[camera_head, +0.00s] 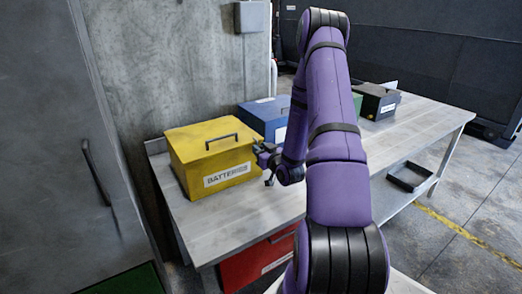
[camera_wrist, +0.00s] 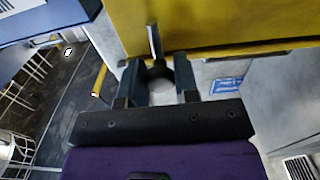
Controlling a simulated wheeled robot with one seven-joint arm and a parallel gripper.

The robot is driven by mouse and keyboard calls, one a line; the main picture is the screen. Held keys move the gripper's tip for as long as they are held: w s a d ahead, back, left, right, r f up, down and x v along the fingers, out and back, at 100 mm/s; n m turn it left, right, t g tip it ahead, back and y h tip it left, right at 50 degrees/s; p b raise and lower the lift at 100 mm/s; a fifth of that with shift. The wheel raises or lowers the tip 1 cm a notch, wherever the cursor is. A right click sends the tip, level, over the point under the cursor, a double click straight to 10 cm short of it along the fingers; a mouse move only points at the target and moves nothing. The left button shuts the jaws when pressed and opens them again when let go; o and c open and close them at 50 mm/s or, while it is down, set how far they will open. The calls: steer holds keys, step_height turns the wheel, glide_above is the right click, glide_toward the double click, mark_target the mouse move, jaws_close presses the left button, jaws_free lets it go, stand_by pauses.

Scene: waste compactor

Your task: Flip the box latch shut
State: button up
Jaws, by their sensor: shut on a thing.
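A yellow box (camera_head: 190,158) labelled BATTERIES stands on the left end of the workbench, with its lid down and a dark handle on top. My gripper (camera_head: 267,162) is at the right side of this box. In the wrist view the yellow box (camera_wrist: 210,22) fills the top. A thin grey latch lever (camera_wrist: 154,40) with a dark round end lies against it. The fingers of my gripper (camera_wrist: 159,82) are on either side of the dark end and shut on it. The latch is mostly hidden by my arm in the head view.
A blue box (camera_head: 262,116) stands just behind the yellow box, close to my gripper. A dark box (camera_head: 376,101) and a green box are farther along the workbench (camera_head: 240,222). A red drawer (camera_head: 258,264) is below. The bench top in front is clear.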

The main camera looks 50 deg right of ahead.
steer(key=o, duration=0.9)
steer(key=shift+o, duration=0.2)
steer(key=v, duration=1.1)
steer(key=shift+w, duration=0.15)
